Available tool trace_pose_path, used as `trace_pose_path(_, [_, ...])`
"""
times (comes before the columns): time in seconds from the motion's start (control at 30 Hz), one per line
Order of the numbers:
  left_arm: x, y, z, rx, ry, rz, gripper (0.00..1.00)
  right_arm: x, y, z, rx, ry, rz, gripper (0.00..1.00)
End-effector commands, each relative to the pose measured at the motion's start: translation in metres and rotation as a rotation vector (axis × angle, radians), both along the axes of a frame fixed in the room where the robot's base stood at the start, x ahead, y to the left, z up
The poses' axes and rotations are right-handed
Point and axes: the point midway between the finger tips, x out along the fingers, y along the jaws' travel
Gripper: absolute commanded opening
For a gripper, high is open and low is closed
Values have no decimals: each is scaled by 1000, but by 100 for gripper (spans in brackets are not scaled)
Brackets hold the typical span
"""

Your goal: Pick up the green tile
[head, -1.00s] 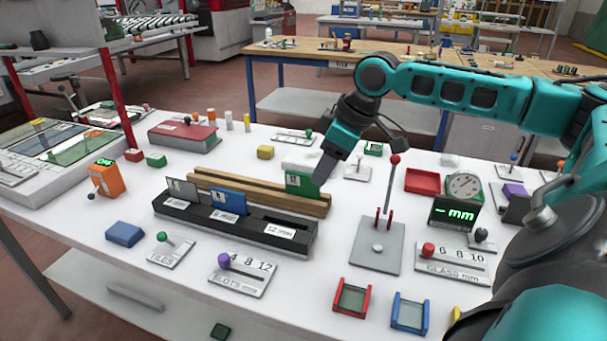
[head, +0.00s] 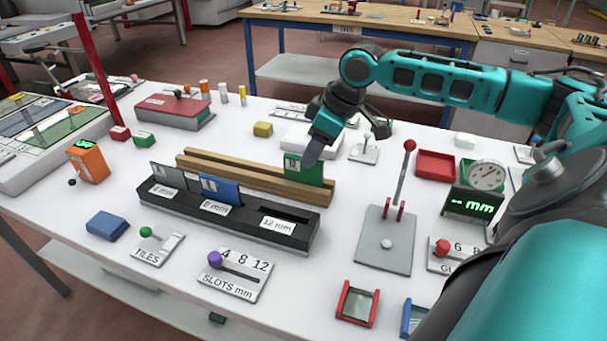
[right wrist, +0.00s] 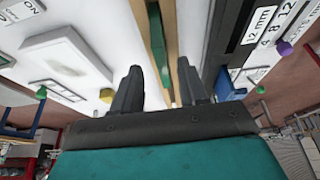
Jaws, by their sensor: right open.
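The green tile (head: 312,172) stands upright in the wooden rack (head: 255,180), behind the black slot block. My right gripper (head: 316,150) is over the tile's upper right part in the head view, hiding some of it. In the right wrist view my right gripper (right wrist: 161,85) is open and empty, its fingers apart. There the tile (right wrist: 157,40) shows as a green strip beside a wooden rail, between the finger lines. I cannot tell whether a finger touches the tile. My left gripper is not in view.
The black slot block (head: 240,228) holds a grey tile (head: 170,176) and a blue tile (head: 222,190); its 12 mm slot looks empty. A white box (head: 308,138) lies behind the rack. A lever stand (head: 385,240) with a red knob rises to the right.

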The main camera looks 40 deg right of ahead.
Motion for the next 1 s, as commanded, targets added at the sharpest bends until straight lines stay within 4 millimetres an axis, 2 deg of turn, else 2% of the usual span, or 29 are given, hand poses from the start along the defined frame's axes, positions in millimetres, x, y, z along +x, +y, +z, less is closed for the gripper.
trace_pose_path(0.27, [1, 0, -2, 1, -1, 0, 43, 10, 7, -21, 2, -2, 0, 43])
trace_pose_path(0.5, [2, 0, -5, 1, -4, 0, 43, 23, 16, -51, 2, 0, -1, 43])
trace_pose_path(0.8, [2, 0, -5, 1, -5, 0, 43, 25, 16, -57, -2, -2, 0, 43])
trace_pose_path(1.0, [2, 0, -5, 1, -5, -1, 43, 25, 16, -57, -2, -2, 0, 25])
